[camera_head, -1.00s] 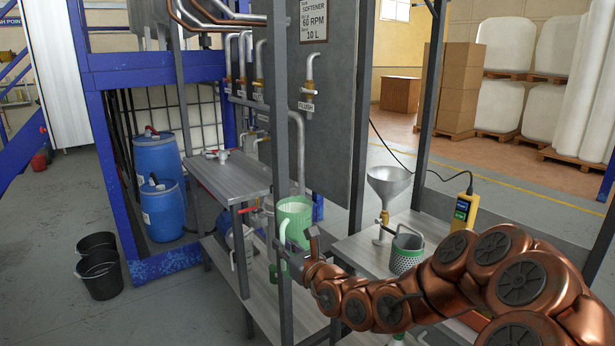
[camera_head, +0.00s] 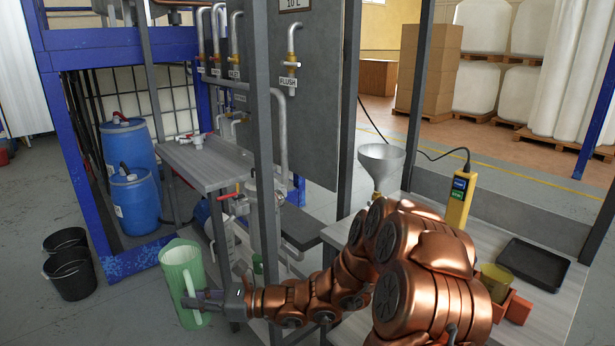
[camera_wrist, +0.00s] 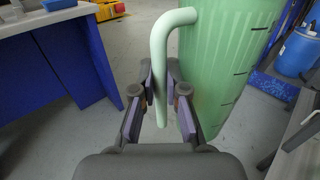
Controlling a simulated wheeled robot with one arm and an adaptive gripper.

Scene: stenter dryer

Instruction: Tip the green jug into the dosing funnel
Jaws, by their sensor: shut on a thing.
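The green jug (camera_head: 184,283) is at the lower left of the head view, held in the air in front of the metal frame, roughly upright. In the wrist view the jug (camera_wrist: 222,65) fills the upper middle, with its pale handle (camera_wrist: 160,65) between my fingers. My gripper (camera_head: 203,299) is shut on this handle; it also shows in the wrist view (camera_wrist: 160,105). The dosing funnel (camera_head: 381,162) is a grey metal cone over the bench behind my arm, well to the right of the jug. My arm hides its lower part. The jug's contents are not visible.
Grey frame posts (camera_head: 265,150) stand between the jug and the funnel. A small metal shelf (camera_head: 208,163) is behind the jug. Black buckets (camera_head: 68,268) stand at left.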

